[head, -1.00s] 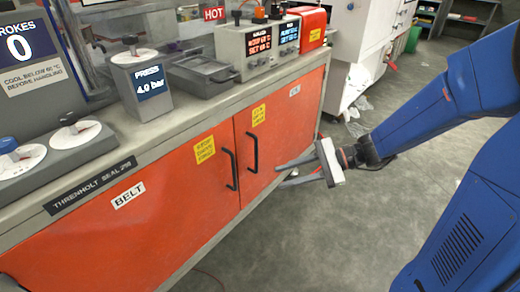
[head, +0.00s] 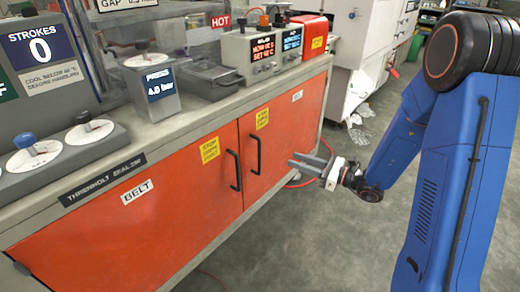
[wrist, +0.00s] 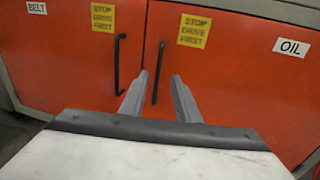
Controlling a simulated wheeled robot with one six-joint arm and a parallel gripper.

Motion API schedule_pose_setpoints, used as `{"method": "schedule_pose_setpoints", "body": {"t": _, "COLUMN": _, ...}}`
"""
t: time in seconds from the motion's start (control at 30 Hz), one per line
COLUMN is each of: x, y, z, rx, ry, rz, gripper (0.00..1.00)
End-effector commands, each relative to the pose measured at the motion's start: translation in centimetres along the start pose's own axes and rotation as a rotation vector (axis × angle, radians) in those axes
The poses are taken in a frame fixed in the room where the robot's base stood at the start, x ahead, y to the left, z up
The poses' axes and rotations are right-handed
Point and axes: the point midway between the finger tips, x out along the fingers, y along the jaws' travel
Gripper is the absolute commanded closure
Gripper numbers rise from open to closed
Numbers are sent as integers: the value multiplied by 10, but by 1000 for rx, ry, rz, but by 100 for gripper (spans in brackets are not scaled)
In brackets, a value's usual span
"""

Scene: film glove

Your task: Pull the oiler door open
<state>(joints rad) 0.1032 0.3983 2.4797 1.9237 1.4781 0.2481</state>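The oiler door (head: 283,122) is the right one of two orange cabinet doors, with a white OIL label (head: 297,96) and a black upright bar handle (head: 256,155) near its left edge. It looks shut. In the wrist view the door (wrist: 235,85) fills the right side, with its handle (wrist: 155,82). My gripper (head: 291,160) is open and empty, to the right of the handle in the head view and pointing toward the doors. In the wrist view my gripper (wrist: 160,76) has one finger on each side of the handle in the picture; it looks short of the handle.
The BELT door (head: 140,215) with its own black handle (head: 234,170) is close on the left. A grey worktop (head: 215,108) with gauges and displays lies above. A red hose (head: 300,184) lies on the floor behind my gripper. The grey floor in front is clear.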

Motion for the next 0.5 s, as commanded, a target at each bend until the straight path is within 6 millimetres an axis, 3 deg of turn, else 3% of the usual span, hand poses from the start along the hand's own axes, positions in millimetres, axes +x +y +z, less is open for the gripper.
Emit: {"method": "schedule_pose_setpoints", "body": {"t": 0.5, "x": 76, "y": 2, "z": 0, "rx": -2, "ry": -1, "rz": 5, "gripper": 71}}
